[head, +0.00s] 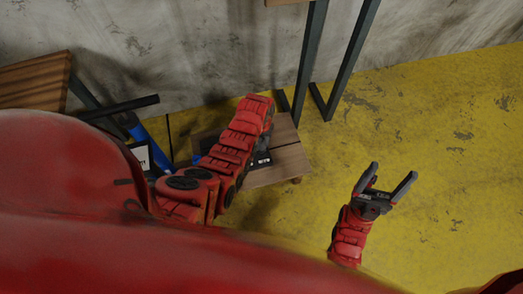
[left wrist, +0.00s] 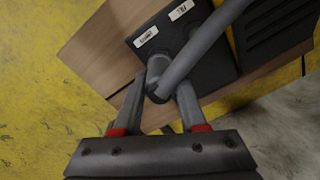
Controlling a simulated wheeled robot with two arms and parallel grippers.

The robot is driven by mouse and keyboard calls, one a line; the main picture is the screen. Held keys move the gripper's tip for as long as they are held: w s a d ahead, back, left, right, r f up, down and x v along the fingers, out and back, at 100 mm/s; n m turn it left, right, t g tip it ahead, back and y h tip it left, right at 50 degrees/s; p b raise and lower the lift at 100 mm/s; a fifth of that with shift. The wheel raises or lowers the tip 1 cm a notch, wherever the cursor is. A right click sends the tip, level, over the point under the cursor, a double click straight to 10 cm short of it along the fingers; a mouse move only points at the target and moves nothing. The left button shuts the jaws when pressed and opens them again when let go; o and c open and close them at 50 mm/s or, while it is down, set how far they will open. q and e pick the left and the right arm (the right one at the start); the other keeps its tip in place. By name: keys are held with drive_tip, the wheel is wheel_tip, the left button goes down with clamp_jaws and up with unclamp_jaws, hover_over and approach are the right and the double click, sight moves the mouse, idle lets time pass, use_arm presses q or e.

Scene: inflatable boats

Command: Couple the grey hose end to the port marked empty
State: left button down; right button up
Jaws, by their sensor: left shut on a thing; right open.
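A black pump box (left wrist: 195,50) lies on a wooden bench (left wrist: 100,50) in the left wrist view. It has a white label reading empty (left wrist: 146,36) and another reading fill (left wrist: 181,10). My left gripper (left wrist: 160,84) is shut on the grey hose end (left wrist: 157,68), close to the box beside the empty label. The port is hidden, so I cannot tell whether the hose end is in it. The grey hose (left wrist: 200,42) bends away to the upper right across the box. In the head view my left arm mostly covers the pump (head: 262,159). My right gripper (head: 385,188) is open and empty above the floor.
The bench (head: 285,160) stands on a yellow floor (head: 430,130) near a grey wall. Dark table legs (head: 310,60) rise behind it. A wooden top (head: 35,82), a blue object (head: 155,142) and a white sign (head: 141,157) are at left. The floor at right is clear.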

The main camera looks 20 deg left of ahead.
use_arm(q)
drive_tip(key=shift+f+b, duration=0.6)
drive_tip(key=shift+f, duration=0.3)
idle(0.4)
drive_tip(key=shift+c, duration=1.9)
unclamp_jaws()
